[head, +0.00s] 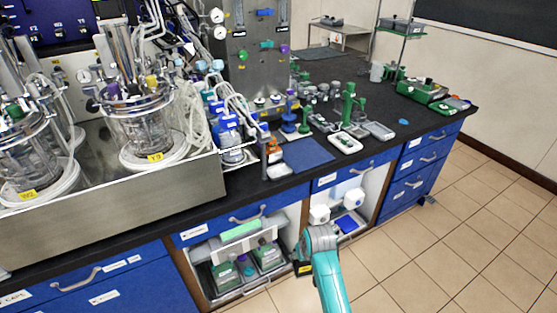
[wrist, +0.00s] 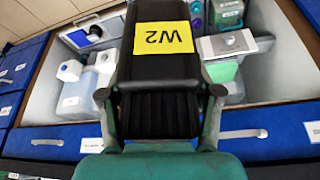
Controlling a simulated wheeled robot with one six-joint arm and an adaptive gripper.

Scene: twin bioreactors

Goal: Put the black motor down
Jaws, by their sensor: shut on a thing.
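The black motor (wrist: 160,103) is ribbed near me and smooth further out, with a yellow label reading W2. My gripper (wrist: 161,92) is shut on it, one finger on each side, in the wrist view. In the head view, the black motor (head: 304,268) shows as a small dark piece with a yellow patch at the end of my teal arm. It is in the air in front of the open cupboards, below the bench top (head: 420,120). The motor's far end runs out of the wrist view's top edge.
A blue mat (head: 308,153) lies bare on the bench, with a white scale (head: 345,143) to its right. Open cupboards hold green-labelled bottles (head: 268,256) and white jugs (head: 320,214). Blue drawers (head: 410,188) flank them. The tiled floor (head: 460,230) at right is clear.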

